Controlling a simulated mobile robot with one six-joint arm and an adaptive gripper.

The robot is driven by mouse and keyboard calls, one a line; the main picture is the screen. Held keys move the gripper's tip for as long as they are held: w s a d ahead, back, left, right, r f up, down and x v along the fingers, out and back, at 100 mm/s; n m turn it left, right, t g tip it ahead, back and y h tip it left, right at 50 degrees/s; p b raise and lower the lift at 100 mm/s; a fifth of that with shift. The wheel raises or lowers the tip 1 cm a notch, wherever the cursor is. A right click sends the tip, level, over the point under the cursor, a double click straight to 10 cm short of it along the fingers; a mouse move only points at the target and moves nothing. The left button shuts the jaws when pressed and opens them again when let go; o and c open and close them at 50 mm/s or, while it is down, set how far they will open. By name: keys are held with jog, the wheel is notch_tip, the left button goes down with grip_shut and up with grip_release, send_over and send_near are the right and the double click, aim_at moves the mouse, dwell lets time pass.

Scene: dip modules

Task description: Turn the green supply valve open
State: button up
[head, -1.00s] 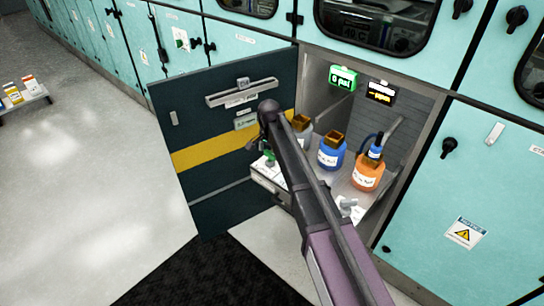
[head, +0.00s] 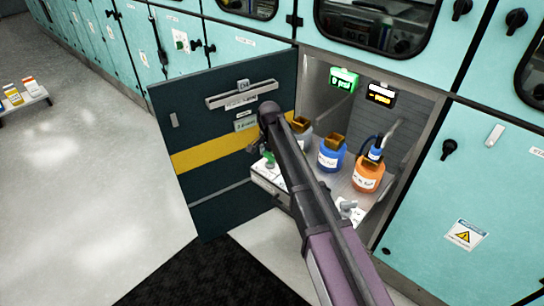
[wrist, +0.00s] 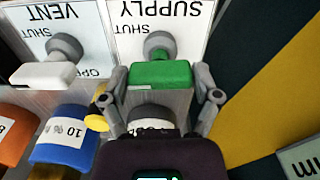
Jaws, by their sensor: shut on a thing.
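The green supply valve handle (wrist: 160,74) sits on a grey round stem below an upside-down SUPPLY label (wrist: 160,14) in the wrist view. It lies crosswise in the picture. My gripper (wrist: 163,88) has one finger at each end of the handle and is shut on it. In the head view a bit of green handle (head: 269,160) shows beside my arm, which hides most of my gripper.
A white vent valve handle (wrist: 46,74) is to the left in the wrist view. Blue (head: 331,155) and orange (head: 367,176) bottles stand in the open cabinet. A green-lit psi display (head: 343,80) and a black display (head: 381,93) hang behind. The dark door (head: 225,200) stands open close by.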

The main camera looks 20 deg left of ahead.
jog(key=n, duration=0.4)
jog(key=shift+s+d, duration=0.15)
jog(key=n, duration=0.4)
jog(key=shift+n, duration=0.4)
jog(key=n, duration=0.4)
jog(key=shift+n, duration=2.3)
jog(key=shift+a, duration=0.2)
jog(key=o, duration=1)
jog(key=shift+c, duration=0.2)
jog(key=shift+r, duration=0.15)
